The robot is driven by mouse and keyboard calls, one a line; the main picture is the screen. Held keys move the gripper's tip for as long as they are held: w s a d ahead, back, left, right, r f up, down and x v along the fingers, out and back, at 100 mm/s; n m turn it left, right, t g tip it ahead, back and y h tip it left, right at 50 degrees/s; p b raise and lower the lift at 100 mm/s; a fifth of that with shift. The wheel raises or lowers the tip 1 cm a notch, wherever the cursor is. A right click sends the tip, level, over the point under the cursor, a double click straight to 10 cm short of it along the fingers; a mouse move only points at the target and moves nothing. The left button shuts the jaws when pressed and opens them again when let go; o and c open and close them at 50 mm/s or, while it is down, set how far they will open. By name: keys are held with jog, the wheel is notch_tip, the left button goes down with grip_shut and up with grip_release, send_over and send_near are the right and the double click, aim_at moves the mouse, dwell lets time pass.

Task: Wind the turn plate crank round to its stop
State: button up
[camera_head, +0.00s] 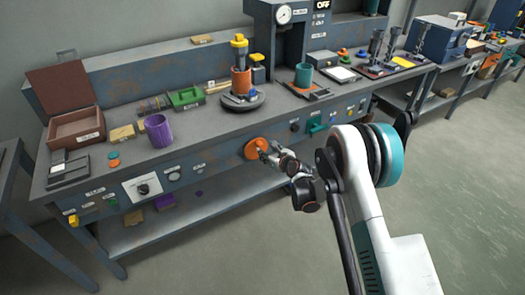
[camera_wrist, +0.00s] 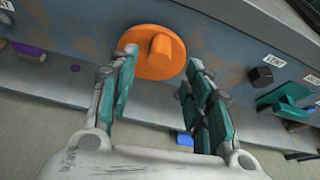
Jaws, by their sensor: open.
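The turn plate crank is an orange disc (camera_head: 254,148) with a short peg, mounted on the bench's front face. In the wrist view the orange disc (camera_wrist: 138,62) fills the upper middle, and its orange peg (camera_wrist: 160,47) points towards me. My gripper (camera_wrist: 156,72) is open, with one finger on each side of the peg's lower side; I cannot tell whether a finger touches the disc. In the head view my gripper (camera_head: 264,150) is at the crank.
A teal handle (camera_head: 316,127) and a dark knob (camera_head: 294,127) sit right of the crank on the front face. Floor in front is clear.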

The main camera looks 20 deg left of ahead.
aim_at(262, 147)
jog(key=b+x, duration=0.1)
jog(key=x, duration=0.5)
jog(key=shift+w+b, duration=0.1)
jog(key=shift+b, duration=0.25)
jog(key=c, duration=1.1)
